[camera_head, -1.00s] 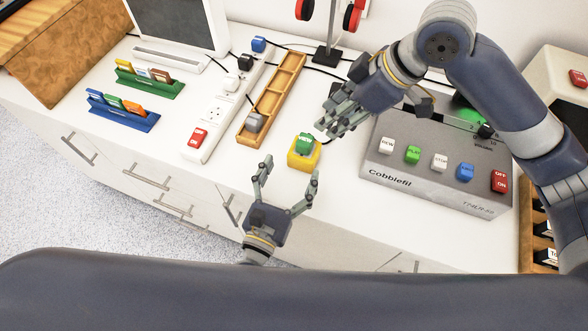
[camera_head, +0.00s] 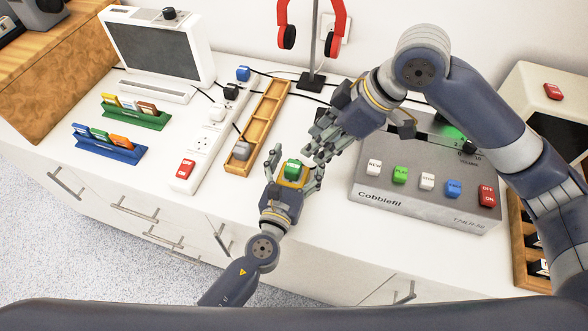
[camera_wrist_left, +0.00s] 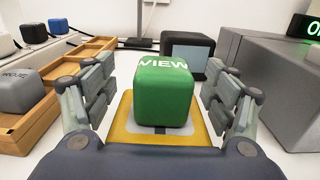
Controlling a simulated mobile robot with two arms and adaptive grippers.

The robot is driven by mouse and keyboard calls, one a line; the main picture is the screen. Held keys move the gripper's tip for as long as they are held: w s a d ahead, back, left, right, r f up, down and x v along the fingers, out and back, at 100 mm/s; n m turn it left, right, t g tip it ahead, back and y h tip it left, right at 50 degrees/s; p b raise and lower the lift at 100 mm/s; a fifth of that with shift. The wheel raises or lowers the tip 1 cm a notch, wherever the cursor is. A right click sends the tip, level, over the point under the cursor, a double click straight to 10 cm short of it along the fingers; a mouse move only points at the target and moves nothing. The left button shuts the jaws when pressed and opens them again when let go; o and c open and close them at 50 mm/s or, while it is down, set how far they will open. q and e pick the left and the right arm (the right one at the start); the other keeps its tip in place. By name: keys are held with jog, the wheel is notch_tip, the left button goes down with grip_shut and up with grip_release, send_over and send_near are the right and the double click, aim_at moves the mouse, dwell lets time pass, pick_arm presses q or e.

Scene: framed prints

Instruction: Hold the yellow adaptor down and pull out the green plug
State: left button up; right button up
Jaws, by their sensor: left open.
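The green plug (camera_head: 292,169), marked VIEW, sits on the yellow adaptor (camera_head: 305,181) on the white counter. In the left wrist view the plug (camera_wrist_left: 162,92) stands upright on the adaptor (camera_wrist_left: 121,132), whose front is hidden by my palm. My left gripper (camera_head: 298,160) is open, one finger on each side of the adaptor. In the left wrist view gaps show between its fingers and the plug. My right gripper (camera_head: 316,145) hangs just behind and right of the plug, apart from it; its finger opening is unclear.
A wooden tray (camera_head: 228,173) with a grey plug (camera_head: 242,150) and a white power strip (camera_head: 199,159) lie to the left. The grey Cobblefil box (camera_head: 428,206) stands close on the right. A headphone stand (camera_head: 312,81) is behind.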

pick_arm(q)
jog(key=shift+w, duration=0.1)
jog(key=c, duration=1.2)
